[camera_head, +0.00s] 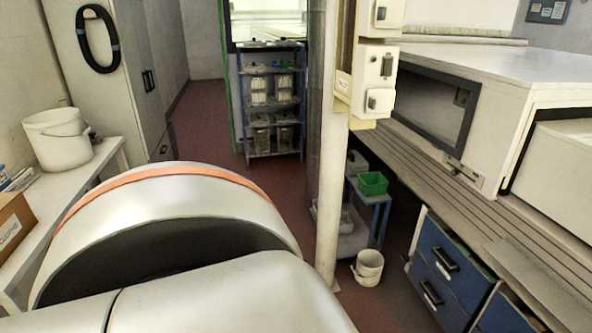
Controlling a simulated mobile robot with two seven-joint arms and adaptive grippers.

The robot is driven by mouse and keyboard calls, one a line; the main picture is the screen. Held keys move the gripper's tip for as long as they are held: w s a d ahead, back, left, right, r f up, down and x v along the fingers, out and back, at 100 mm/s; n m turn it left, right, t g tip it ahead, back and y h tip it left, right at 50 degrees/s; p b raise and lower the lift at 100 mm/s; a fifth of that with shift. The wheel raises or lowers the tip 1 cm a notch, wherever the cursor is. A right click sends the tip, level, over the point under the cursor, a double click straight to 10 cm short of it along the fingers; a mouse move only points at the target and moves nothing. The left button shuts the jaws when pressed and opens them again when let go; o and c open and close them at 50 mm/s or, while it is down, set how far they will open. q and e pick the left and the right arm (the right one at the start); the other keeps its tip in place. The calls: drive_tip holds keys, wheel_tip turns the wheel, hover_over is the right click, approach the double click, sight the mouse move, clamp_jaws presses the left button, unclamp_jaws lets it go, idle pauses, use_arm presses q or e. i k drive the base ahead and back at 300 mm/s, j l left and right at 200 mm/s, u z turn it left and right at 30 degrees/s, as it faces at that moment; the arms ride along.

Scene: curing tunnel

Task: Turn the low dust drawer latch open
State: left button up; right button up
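I cannot tell for sure which part is the low dust drawer latch. Blue drawer fronts (433,283) with dark handles (444,259) sit low at the right, below the slatted bench, and look shut. A small metal latch-like fitting (463,170) is on the lower front of the white machine, beside its dark window. Neither gripper is in view. A large pale arm link of mine with an orange band fills the lower left and hides the floor behind it.
A pale post (331,200) with switch boxes (378,60) stands mid-view. A blue cart (375,215) with a green bin (372,183) and a white bucket (368,267) are behind it. A white bench (85,182) lines the left. Red floor (205,130) is clear further back.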

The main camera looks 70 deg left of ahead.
sight(406, 258)
drive_tip(key=i+j+u, duration=0.1)
drive_tip(key=j+u, duration=0.25)
drive_tip(key=i+j+u, duration=0.1)
drive_tip(key=j+u, duration=0.25)
drive_tip(key=j, duration=0.2)
drive_tip(key=i+j+u, duration=0.1)
drive_tip(key=j, duration=0.2)
drive_tip(key=i+j+u, duration=0.1)
drive_tip(key=j, duration=0.25)
drive_tip(key=i+j+u, duration=0.1)
drive_tip(key=i+j, duration=0.4)
drive_tip(key=j, duration=0.25)
drive_tip(key=i+j, duration=0.25)
drive_tip(key=j, duration=0.2)
drive_tip(key=i+j+u, duration=0.1)
drive_tip(key=i+j, duration=0.15)
drive_tip(key=j, duration=0.25)
drive_tip(key=i+j, duration=0.3)
drive_tip(key=j, duration=0.15)
drive_tip(key=i+j, duration=0.25)
drive_tip(key=j, duration=0.2)
